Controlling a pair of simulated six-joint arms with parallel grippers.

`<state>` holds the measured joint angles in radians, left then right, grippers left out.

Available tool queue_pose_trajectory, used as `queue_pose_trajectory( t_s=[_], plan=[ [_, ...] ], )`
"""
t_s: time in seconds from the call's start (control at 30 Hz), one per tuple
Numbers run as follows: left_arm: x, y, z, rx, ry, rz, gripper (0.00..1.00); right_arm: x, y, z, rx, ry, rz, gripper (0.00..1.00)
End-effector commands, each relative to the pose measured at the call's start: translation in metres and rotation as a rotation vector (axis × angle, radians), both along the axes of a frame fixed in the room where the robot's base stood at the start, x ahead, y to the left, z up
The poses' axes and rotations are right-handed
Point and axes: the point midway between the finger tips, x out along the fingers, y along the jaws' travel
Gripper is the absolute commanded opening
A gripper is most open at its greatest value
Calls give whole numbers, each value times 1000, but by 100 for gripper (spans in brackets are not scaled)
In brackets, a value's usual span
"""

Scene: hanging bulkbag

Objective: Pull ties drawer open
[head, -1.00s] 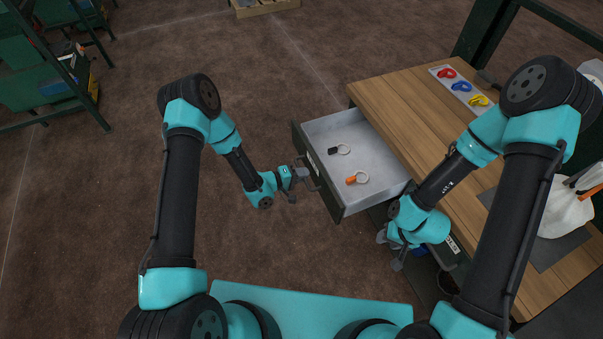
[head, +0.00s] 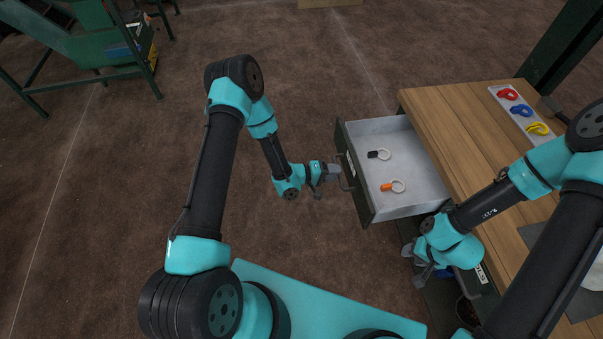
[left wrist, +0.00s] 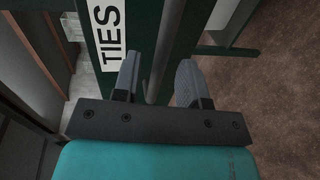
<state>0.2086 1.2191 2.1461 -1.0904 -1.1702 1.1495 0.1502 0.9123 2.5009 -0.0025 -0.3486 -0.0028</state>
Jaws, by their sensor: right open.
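The ties drawer (head: 354,178) is pulled out from the wooden bench, its tray open to view. In the left wrist view its white label reads TIES (left wrist: 106,36). My left gripper (head: 330,180) is at the drawer front. Its two fingers (left wrist: 157,82) stand apart on either side of the dark handle bar (left wrist: 163,60), with gaps showing, so it looks open around the handle. My right gripper (head: 414,267) is open below the ties drawer's near side, beside a lower labelled drawer front (head: 481,274).
A tie with a black tag (head: 378,155) and one with an orange tag (head: 393,186) lie in the drawer. Red, blue and yellow items sit on a strip on the bench (head: 450,130). Open brown floor (head: 330,80) lies left of the drawer.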

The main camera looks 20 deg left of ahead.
Motion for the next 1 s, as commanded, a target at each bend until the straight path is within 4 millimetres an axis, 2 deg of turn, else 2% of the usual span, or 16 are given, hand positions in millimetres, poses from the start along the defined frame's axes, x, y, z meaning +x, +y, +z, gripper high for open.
queue_pose_trajectory(
  t_s=[0.3,0.7,1.0],
  plan=[
    [-28,51,12,0,2,4,39,0,0,0,0,0,0,43],
    [-62,109,25,1,0,4,39,0,0,0,0,0,0,43],
    [-74,129,30,0,0,1,39,0,0,0,0,0,0,43]
  ],
)
